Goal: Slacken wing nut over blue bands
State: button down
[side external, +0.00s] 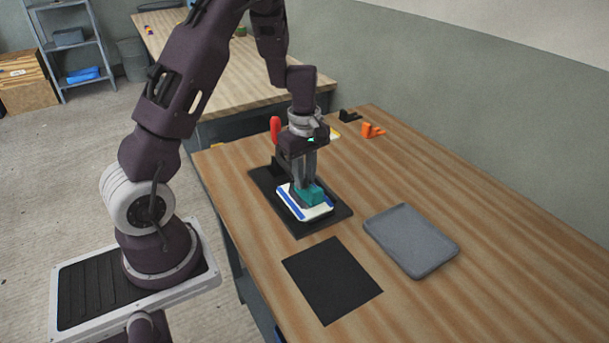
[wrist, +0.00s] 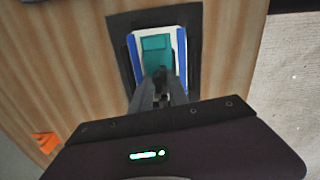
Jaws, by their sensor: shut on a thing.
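A white plate with blue bands (side external: 288,203) lies on a black base on the table. In the wrist view, blue bands (wrist: 183,60) run along both long sides of the white plate. A teal block (side external: 313,196) sits on the plate between the bands; it also shows in the wrist view (wrist: 156,45). My gripper (side external: 306,184) points down over the plate and is shut on the teal block, with its fingertips (wrist: 161,76) at the block's near end. I cannot make out a separate wing nut; the fingers hide part of the block.
A grey tray (side external: 412,240) and a black square mat (side external: 332,280) lie in front, both empty. Orange (side external: 372,130) and black (side external: 349,115) pieces sit at the back. The table's right side is clear.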

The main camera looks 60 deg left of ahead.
aim_at(305, 180)
jog(key=c, duration=1.3)
grip_release()
jog(key=shift+o, duration=0.2)
jog(key=shift+r, duration=3.65)
jog(key=s+d+r+m+t+h, duration=0.1)
jog(key=s+d+r+m, duration=0.1)
jog(key=d+r+m, duration=0.25)
jog(key=s+d+r+m+t, duration=0.1)
jog(key=s+d+r+m, duration=0.2)
jog(key=d+r, duration=0.25)
jog(key=s+d+r+m+t, duration=0.1)
jog(key=s+d+r+m, duration=0.1)
jog(key=s+m, duration=0.4)
jog(key=s+d+r+m+t+y, duration=0.1)
jog(key=s+d+m, duration=0.3)
jog(key=s, duration=0.4)
jog(key=shift+s+d+r+m+t, duration=0.2)
jog(key=shift+d+r+m+t, duration=0.1)
jog(key=shift+r+m+t, duration=0.55)
